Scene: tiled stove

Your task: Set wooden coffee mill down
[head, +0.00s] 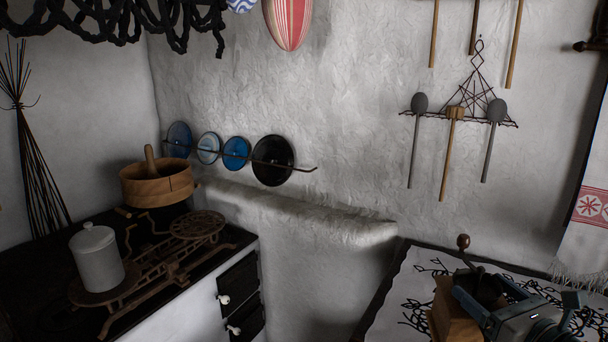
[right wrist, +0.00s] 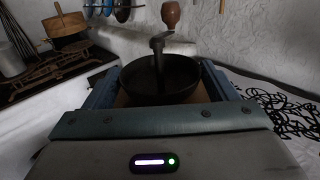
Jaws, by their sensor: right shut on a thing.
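The wooden coffee mill (head: 455,312) is at the lower right of the head view, with a light wooden body, a dark metal bowl and a crank with a brown knob. My right gripper (head: 492,290) is shut on it, with a finger along each side of the bowl. In the right wrist view the mill's dark bowl (right wrist: 160,85) and crank stand upright between the fingers. The mill appears over the cloth-covered table (head: 410,285); its base is cut off by the frame edge, so I cannot tell whether it touches. My left gripper is not in view.
A black stove (head: 40,275) at the left bears a rusty scale (head: 165,270), a white lidded canister (head: 97,258) and a round wooden box (head: 157,182). A white wall ledge (head: 300,210) separates stove and table. A fringed towel (head: 585,240) hangs at the right. The visible left part of the tabletop is clear.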

